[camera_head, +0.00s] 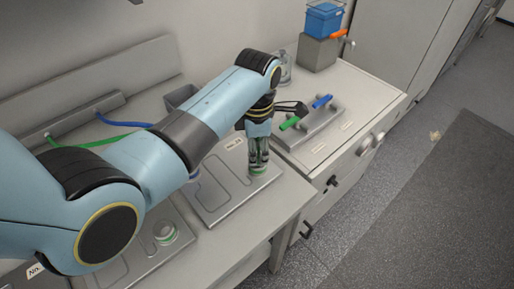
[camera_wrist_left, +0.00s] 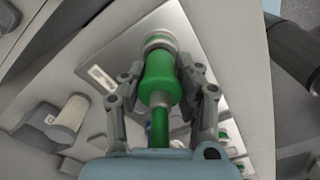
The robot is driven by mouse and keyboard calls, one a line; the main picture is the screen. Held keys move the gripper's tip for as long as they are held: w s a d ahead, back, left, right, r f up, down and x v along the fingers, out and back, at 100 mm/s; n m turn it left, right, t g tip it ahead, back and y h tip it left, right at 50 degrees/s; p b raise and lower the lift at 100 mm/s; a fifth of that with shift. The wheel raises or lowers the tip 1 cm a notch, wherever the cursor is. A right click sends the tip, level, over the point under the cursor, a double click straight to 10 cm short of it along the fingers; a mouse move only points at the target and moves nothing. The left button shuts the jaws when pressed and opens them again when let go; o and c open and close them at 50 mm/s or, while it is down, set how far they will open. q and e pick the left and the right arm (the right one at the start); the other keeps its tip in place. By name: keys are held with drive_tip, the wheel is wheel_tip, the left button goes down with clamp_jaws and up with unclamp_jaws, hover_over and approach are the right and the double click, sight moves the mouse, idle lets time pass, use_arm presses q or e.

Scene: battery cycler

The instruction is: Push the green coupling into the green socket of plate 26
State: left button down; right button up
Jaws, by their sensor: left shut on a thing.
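My left gripper (camera_head: 258,165) points down over the metal plate (camera_head: 212,205) in the head view. In the left wrist view the left gripper (camera_wrist_left: 160,72) is shut on the green coupling (camera_wrist_left: 158,78), one finger on each side. A green hose (camera_wrist_left: 160,128) runs from the coupling's rear. The coupling's front end is at a round, pale socket (camera_wrist_left: 158,40) on the plate, in line with it. I cannot tell whether they touch or how deep it sits. The plate's label (camera_wrist_left: 103,78) is too small to read. My right gripper is not in view.
To the right, a metal block (camera_head: 318,128) carries a green handle (camera_head: 290,124) and a blue handle (camera_head: 322,101). A blue container (camera_head: 323,20) stands at the back.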

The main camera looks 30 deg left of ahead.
use_arm(q)
drive_tip(key=shift+f+b, duration=0.3)
drive_tip(key=shift+f, duration=0.2)
drive_tip(key=shift+c, duration=2.3)
unclamp_jaws()
wheel_tip(320, 180, up, 11)
drive_tip(key=shift+r, duration=0.5)
